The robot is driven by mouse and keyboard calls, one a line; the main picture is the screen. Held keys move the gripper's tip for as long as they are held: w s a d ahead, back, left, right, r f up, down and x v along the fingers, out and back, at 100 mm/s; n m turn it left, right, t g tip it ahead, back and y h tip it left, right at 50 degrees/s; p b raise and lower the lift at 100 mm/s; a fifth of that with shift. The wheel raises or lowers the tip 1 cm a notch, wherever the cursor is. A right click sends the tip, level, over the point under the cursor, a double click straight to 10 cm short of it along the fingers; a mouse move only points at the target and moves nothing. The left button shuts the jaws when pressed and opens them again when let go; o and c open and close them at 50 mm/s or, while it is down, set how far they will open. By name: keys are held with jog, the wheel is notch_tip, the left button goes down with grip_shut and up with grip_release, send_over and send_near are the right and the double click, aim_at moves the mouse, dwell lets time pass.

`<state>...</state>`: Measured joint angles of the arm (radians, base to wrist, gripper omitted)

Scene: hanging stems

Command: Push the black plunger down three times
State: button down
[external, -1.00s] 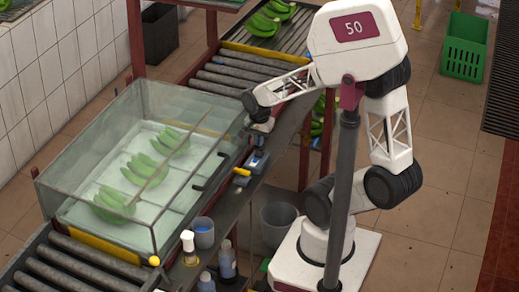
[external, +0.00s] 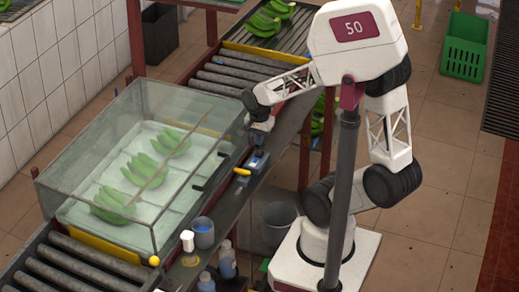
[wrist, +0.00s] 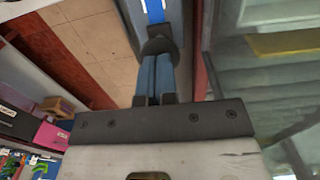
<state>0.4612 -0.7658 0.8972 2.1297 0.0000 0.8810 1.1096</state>
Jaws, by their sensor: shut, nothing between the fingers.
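My gripper (external: 259,141) is shut and points down over the ledge beside the glass tank. In the wrist view its two blue fingers (wrist: 157,96) lie side by side with nothing held between them. A dark round piece, apparently the black plunger (wrist: 158,46), shows at the fingertips. The fingers cover part of it, and I cannot tell whether they touch it or how far down it is. A blue and white part (wrist: 154,12) shows just beyond it. In the external view a small blue device (external: 258,163) sits on the ledge just below my gripper; the plunger is not clear there.
The glass tank (external: 63,196) holds water and several green banana bunches (external: 144,170), left of the ledge. A yellow-handled item (external: 242,171), a grey-blue cup (external: 203,233) and bottles (external: 227,260) stand along the ledge nearer the camera. A roller conveyor (external: 225,85) lies behind.

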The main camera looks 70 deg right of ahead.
jog(key=shift+r, duration=1.5)
jog(key=shift+f, duration=0.15)
jog(key=shift+f, duration=2.2)
jog(key=shift+r, duration=2.35)
notch_tip(320, 180, up, 6)
